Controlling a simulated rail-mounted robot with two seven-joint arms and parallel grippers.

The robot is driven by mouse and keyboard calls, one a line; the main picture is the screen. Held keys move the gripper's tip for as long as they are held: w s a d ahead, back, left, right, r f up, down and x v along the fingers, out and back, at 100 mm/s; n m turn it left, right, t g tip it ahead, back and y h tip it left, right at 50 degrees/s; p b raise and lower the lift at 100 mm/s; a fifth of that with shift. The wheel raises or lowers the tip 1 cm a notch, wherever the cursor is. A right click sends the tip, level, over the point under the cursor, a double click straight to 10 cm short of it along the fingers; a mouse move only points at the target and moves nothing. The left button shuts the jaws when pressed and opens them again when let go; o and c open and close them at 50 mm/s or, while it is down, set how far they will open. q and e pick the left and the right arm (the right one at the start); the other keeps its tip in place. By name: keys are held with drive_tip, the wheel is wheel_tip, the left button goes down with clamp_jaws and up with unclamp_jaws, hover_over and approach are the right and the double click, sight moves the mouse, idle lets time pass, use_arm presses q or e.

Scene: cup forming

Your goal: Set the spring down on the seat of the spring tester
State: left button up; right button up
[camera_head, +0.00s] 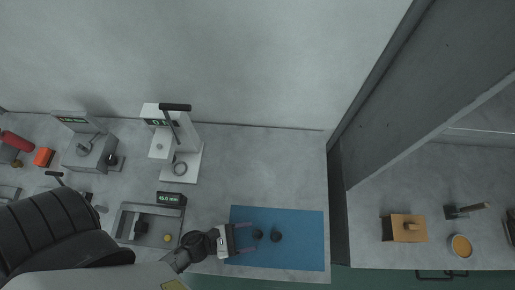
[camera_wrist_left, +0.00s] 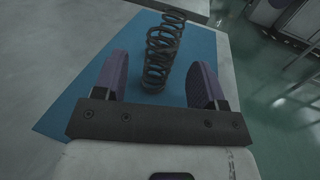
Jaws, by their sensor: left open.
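The spring tester (camera_head: 157,143) looks to be the white stand with a dark lever and a display. Its round seat (camera_head: 180,168) is low on the base. My right gripper is out of view.
A grey tray (camera_head: 125,223) with small parts and a digital readout (camera_head: 170,198) lie left of my gripper. Another device with a display (camera_head: 84,148) stands farther left.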

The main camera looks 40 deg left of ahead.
sight(258, 235)
use_arm(q)
drive_tip(key=shift+x, duration=1.75)
drive_tip(key=c, duration=1.1)
drive_tip(key=shift+o, duration=0.2)
drive_tip(key=shift+r, duration=0.1)
